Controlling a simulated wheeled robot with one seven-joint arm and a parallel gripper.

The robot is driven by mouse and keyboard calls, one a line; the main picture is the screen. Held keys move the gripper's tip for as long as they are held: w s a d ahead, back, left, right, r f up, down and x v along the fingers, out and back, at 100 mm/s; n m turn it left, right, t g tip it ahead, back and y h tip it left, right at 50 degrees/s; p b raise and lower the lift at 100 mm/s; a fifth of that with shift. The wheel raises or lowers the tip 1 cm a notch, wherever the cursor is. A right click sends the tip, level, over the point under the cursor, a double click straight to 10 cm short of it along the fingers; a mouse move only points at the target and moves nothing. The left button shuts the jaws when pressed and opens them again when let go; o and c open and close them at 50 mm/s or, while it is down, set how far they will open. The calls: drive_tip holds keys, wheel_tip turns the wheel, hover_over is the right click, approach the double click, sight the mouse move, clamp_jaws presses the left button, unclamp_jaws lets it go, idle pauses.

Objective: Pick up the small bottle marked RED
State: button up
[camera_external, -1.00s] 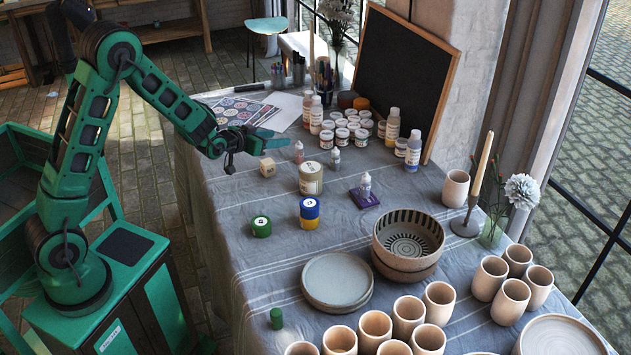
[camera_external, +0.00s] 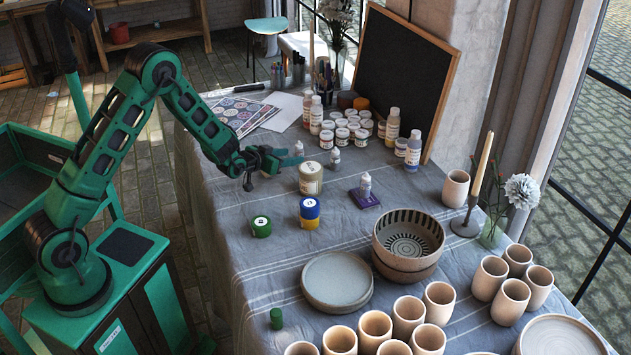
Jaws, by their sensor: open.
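A small bottle with a pinkish tint (camera_external: 299,147) stands near the middle of the table. Its lower part is hidden behind my gripper, and I cannot read its mark. Another small pale bottle (camera_external: 335,158) stands just to its right, and a third (camera_external: 365,185) stands on a purple base (camera_external: 363,198). My gripper (camera_external: 292,161) is open and low over the table, its green fingers reaching right, in front of the pinkish bottle. I cannot tell whether the bottle is between the fingers or beyond them.
A beige jar (camera_external: 311,178) stands close to the right of my gripper. A green jar (camera_external: 261,226) and a blue-yellow jar (camera_external: 309,212) stand nearer. White jars (camera_external: 343,134) and tall bottles (camera_external: 413,150) crowd the back. The cloth's left side is mostly clear.

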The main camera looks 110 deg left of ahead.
sight(296, 153)
drive_tip(key=shift+s+r+x, duration=0.1)
drive_tip(key=shift+s+x, duration=0.05)
drive_tip(key=shift+x, duration=0.95)
drive_tip(key=shift+s+r+x, duration=0.1)
drive_tip(key=shift+s+x, duration=0.05)
drive_tip(key=shift+x, duration=1)
drive_tip(key=shift+a, duration=0.15)
drive_tip(key=c, duration=1.1)
drive_tip(key=shift+c, duration=0.2)
drive_tip(key=shift+r, duration=0.15)
